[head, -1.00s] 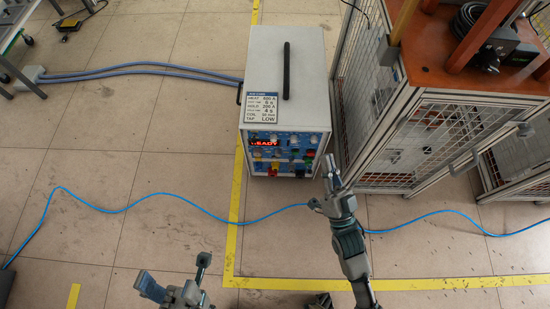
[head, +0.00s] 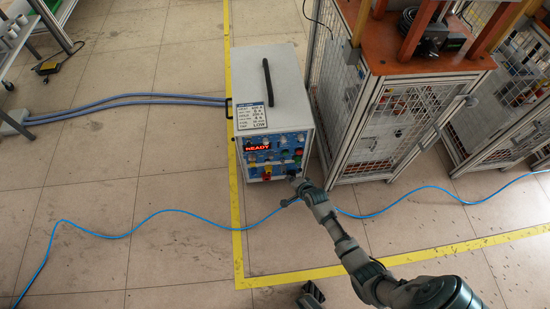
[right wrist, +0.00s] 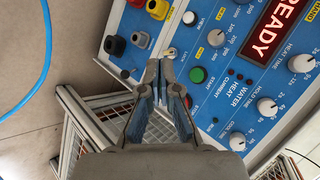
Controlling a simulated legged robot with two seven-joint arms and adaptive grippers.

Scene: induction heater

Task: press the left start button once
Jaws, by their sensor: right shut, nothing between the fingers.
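The induction heater is a grey box (head: 270,85) with a blue front panel (right wrist: 235,75) and a red READY display (head: 258,148). In the right wrist view, a green button (right wrist: 198,75) and a red button (right wrist: 196,103) sit close together, with START lettering near them. I cannot tell which is the left start button. My right gripper (right wrist: 160,64) is shut and empty, its tips beside the green button in that view. In the head view my right gripper (head: 293,179) is at the panel's lower right; contact cannot be told.
A wire-mesh cage frame (head: 375,120) stands right of the heater. A blue cable (head: 180,213) crosses the floor in front, and yellow tape (head: 238,230) marks the floor. Thick hoses (head: 130,98) run from the heater's left.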

